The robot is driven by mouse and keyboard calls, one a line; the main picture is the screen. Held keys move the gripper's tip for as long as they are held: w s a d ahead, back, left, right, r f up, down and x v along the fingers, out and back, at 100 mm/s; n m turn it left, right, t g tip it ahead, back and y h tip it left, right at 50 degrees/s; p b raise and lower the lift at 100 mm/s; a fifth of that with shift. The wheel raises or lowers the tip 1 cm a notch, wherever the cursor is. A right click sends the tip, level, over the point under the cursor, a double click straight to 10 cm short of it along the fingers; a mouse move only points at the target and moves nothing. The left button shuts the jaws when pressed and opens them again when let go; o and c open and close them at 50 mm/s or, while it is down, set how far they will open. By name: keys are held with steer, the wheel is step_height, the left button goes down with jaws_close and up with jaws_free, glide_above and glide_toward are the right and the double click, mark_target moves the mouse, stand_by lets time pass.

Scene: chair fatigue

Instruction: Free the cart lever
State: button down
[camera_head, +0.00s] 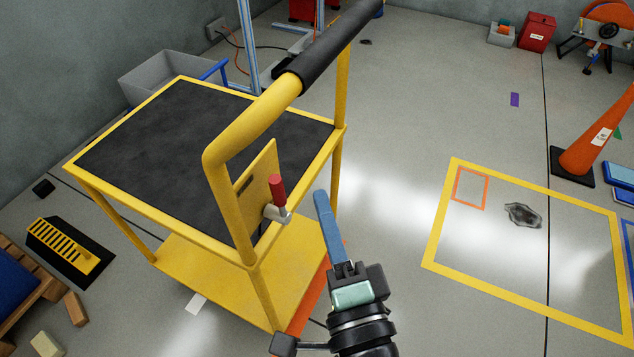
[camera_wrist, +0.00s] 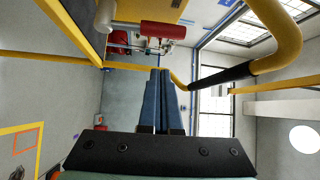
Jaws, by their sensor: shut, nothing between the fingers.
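The yellow cart (camera_head: 218,247) with a black top stands left of centre. Its lever has a red grip (camera_head: 276,188) on a grey pivot, mounted on a yellow plate (camera_head: 258,187) under the push handle; the grip points up. My gripper (camera_head: 322,197) is to the right of the lever, apart from it, with its blue fingers together and empty. In the wrist view the fingers (camera_wrist: 165,75) point ahead, and the red grip (camera_wrist: 163,30) shows above and beyond their tips.
The cart's handle (camera_head: 322,52) with its black sleeve rises above the lever. A yellow floor frame (camera_head: 437,232) lies on the right, with a dark patch (camera_head: 523,214) inside it. An orange cone (camera_head: 600,135) stands beyond. Open floor lies between cart and frame.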

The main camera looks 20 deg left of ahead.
steer(key=shift+v, duration=2.05)
steer(key=shift+r, duration=0.1)
